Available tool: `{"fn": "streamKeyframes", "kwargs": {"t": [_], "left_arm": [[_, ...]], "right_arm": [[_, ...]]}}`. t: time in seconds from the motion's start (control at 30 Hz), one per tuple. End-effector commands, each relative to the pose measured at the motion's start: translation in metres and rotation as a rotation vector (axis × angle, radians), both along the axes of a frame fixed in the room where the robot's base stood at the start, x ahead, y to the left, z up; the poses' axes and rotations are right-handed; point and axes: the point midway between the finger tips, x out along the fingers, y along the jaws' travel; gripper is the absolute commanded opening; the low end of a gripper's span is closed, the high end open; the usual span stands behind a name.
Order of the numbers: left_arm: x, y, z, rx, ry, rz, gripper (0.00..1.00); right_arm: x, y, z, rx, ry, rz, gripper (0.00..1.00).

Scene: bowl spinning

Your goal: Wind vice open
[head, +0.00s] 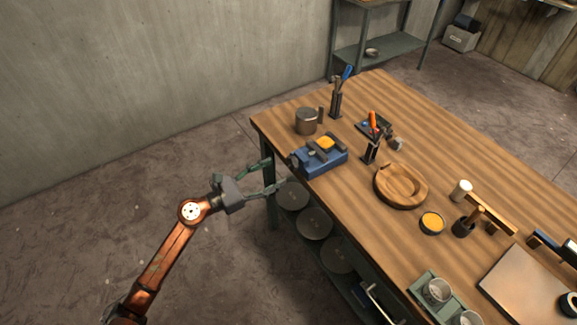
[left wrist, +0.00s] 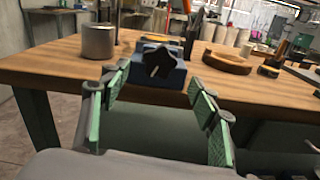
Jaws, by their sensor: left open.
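The blue vice (head: 327,163) sits at the near left edge of the wooden table, with a yellow piece (head: 325,142) between its grey jaws. In the left wrist view the vice's blue body (left wrist: 147,92) faces me. Its black star-shaped knob (left wrist: 158,62) is in front, between and beyond my fingers. My left gripper (head: 273,175) is open and empty, off the table's edge, with its green-padded fingers pointing at the knob side of the vice. In the left wrist view the left gripper (left wrist: 157,92) is apart from the knob. My right gripper is not in view.
A metal pot (head: 306,121) stands just behind the vice. Tool holders (head: 369,153) and a round wooden bowl (head: 401,186) stand to its right. The table's edge (head: 322,202) lies close to my gripper. Round discs (head: 314,222) lie on the shelf below. The floor at left is clear.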

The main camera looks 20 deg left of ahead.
Motion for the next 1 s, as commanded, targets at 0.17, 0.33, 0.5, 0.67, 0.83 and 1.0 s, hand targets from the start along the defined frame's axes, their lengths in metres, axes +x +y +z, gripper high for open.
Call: {"fn": "streamKeyframes", "kwargs": {"t": [0.17, 0.33, 0.5, 0.67, 0.83, 1.0], "left_arm": [[0.024, -0.018, 0.001, -0.005, 0.0, 0.001, 0.56], [0.042, -0.031, 0.0, -0.007, 0.003, 0.002, 0.56], [0.049, -0.038, 0.0, -0.007, 0.004, 0.002, 0.56], [0.05, -0.038, 0.0, -0.007, 0.004, 0.003, 0.56], [0.05, -0.038, 0.0, -0.008, 0.005, 0.003, 0.51], [0.05, -0.038, 0.0, -0.008, 0.005, 0.003, 0.39]], "right_arm": [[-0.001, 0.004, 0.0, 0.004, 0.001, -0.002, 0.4], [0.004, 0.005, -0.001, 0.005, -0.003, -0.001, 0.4], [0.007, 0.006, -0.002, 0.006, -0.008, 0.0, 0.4], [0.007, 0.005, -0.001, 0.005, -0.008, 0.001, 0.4], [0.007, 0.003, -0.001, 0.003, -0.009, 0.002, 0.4], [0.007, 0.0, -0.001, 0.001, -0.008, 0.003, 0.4]]}}
